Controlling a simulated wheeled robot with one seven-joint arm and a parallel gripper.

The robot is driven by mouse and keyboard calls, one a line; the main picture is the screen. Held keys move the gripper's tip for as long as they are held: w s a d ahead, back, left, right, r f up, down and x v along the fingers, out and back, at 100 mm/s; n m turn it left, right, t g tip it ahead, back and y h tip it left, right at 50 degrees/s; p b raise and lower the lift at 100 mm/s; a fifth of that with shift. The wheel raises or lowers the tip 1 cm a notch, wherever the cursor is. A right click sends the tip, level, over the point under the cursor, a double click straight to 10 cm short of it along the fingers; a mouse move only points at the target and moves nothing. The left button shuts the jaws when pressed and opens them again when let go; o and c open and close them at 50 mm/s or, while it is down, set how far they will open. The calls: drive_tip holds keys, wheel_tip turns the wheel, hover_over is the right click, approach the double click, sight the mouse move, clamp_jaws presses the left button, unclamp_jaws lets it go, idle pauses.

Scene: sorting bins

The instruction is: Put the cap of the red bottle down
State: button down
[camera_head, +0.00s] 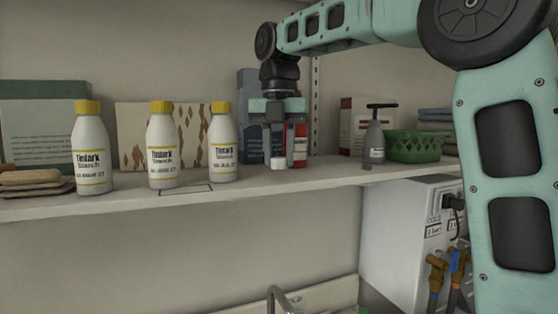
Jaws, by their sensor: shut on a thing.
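My gripper (278,155) is at the shelf, right of the white bottles, with its fingers pointing down. It is shut on a small white cap (278,163), which shows low between the fingertips. I cannot tell whether the cap touches the shelf (235,186) or is just above it. The red bottle (299,145) stands close behind and to the right of my gripper. My gripper hides its left side and top.
A dark blue box (248,110) is behind my gripper. A grey pump bottle (374,140) and green basket (413,147) stand to the right. A dark outline (186,190) marks bare shelf near the front edge.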

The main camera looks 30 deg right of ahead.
sight(279, 158)
drive_tip(key=shift+f, duration=1)
drive_tip(key=shift+f, duration=0.1)
drive_tip(key=c, duration=1.1)
unclamp_jaws()
wheel_tip(279, 158, up, 12)
drive_tip(key=shift+r, duration=0.1)
